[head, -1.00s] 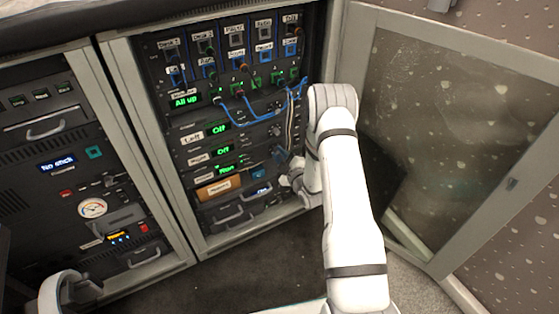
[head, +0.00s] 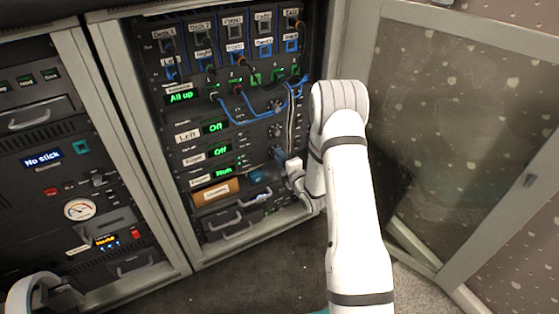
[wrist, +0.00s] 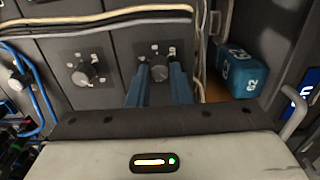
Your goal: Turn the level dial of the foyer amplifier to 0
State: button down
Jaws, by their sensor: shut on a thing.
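The lowest amplifier in the rack has a green display reading "Run" (head: 223,171); its name label is too small to read surely. Its level dial (wrist: 158,72) is a dark round knob on a grey panel with marks around it. My gripper (wrist: 160,78) has its two blue fingers shut on this dial, one on either side. In the head view my gripper (head: 281,157) reaches the right side of the rack at this amplifier's row. The fingers hide part of the dial and its scale, so I cannot read its setting.
Another dial (wrist: 84,74) sits to the left in the wrist view. Pale cables (wrist: 110,20) and a blue cable (wrist: 35,85) run close by. A blue box (wrist: 242,72) lies to the right. An open cabinet door (head: 450,130) stands right of my arm.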

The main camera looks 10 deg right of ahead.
jog(key=shift+a, duration=0.15)
jog(key=c, duration=1.3)
grip_release()
jog(key=p+v, duration=0.2)
jog(key=v, duration=0.6)
